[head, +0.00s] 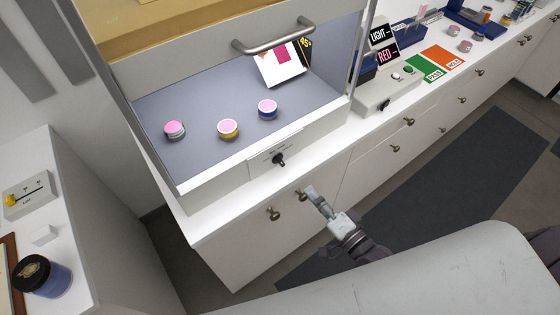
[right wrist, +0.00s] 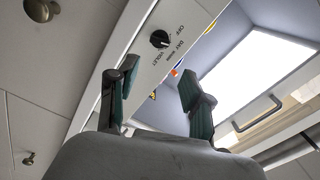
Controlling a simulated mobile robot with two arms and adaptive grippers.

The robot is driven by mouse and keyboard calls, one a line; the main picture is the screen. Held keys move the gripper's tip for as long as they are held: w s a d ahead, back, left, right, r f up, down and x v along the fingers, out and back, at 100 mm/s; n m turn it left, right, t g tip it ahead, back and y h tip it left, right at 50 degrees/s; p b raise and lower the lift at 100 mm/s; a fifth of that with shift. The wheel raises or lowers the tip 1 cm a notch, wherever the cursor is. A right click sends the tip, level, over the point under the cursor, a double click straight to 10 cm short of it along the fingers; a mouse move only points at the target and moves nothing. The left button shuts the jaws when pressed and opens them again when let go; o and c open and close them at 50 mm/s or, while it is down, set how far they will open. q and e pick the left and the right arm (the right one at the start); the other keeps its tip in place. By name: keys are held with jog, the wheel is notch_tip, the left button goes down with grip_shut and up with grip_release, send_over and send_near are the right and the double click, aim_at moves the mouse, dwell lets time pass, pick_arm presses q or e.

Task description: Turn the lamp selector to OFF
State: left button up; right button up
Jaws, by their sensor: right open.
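The lamp selector (head: 279,160) is a small black knob on the white front panel of the light booth. In the right wrist view the knob (right wrist: 159,39) shows a pale mark, with OFF, DAY, VIOLET and another small label printed beside it; I cannot tell surely which one it points at. My right gripper (head: 313,190) is in front of the cabinet, below and right of the knob and apart from it. In the right wrist view its fingers (right wrist: 157,75) are spread with nothing between them, the knob beyond their tips. My left gripper is not in view.
Three pink-topped jars (head: 228,128) stand on the booth's grey floor (head: 195,160). A handle (head: 275,40) crosses the booth's raised front. Cabinet knobs (head: 273,213) stick out below the counter. A control box (head: 385,97) and green and orange mats (head: 440,57) lie to the right.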

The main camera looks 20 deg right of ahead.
aim_at(280, 161)
jog(key=b+x, duration=0.1)
jog(key=x, duration=1.1)
jog(key=shift+w+f+b, duration=0.1)
jog(key=shift+w+b, duration=0.2)
jog(key=shift+b, duration=0.1)
jog(key=c, duration=0.9)
